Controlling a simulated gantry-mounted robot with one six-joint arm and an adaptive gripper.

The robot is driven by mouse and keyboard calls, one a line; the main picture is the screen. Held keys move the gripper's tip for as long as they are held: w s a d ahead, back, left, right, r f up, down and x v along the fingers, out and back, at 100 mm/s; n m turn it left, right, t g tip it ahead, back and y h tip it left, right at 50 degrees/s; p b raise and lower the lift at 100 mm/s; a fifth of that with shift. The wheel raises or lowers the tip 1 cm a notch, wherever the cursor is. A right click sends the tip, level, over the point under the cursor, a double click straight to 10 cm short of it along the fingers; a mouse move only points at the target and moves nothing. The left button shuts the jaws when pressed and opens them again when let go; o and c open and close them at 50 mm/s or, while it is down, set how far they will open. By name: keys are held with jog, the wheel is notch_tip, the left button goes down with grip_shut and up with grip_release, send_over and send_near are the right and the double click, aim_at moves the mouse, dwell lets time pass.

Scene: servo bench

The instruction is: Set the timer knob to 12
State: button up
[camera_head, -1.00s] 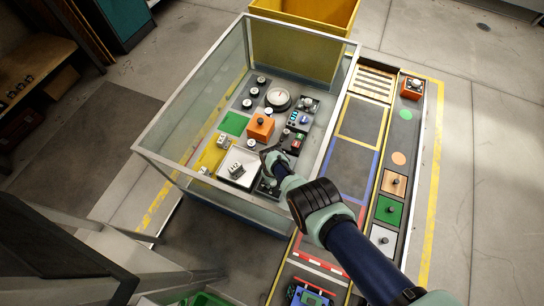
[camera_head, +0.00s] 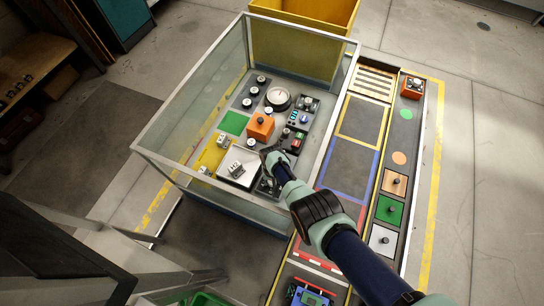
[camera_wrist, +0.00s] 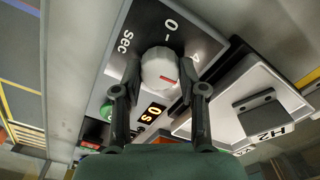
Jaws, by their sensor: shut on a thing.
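The timer knob (camera_wrist: 158,68) is round and pale grey with a red mark. In the wrist view it sits on a dark panel (camera_wrist: 140,30) printed with "0" and "sec". The red mark lies low on its face, tilted toward the right. My gripper (camera_wrist: 161,76) has one finger on each side of the knob and is shut on it. A small lit display (camera_wrist: 151,113) sits below the knob, seemingly showing "0s", rotated. In the head view my gripper (camera_head: 268,157) is over the near right of the bench, and hides the knob.
A clear-walled enclosure (camera_head: 165,165) surrounds the bench. A white tray (camera_head: 228,170) with a grey block is left of my gripper, and an orange box (camera_head: 260,126) is beyond it. A green button (camera_wrist: 106,112) is close to the left finger.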

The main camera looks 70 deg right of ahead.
jog(key=shift+f+m, duration=0.1)
jog(key=shift+m, duration=0.4)
jog(key=o, duration=1.1)
jog(key=shift+o, duration=0.2)
jog(key=shift+r, duration=0.5)
notch_tip(320, 180, up, 11)
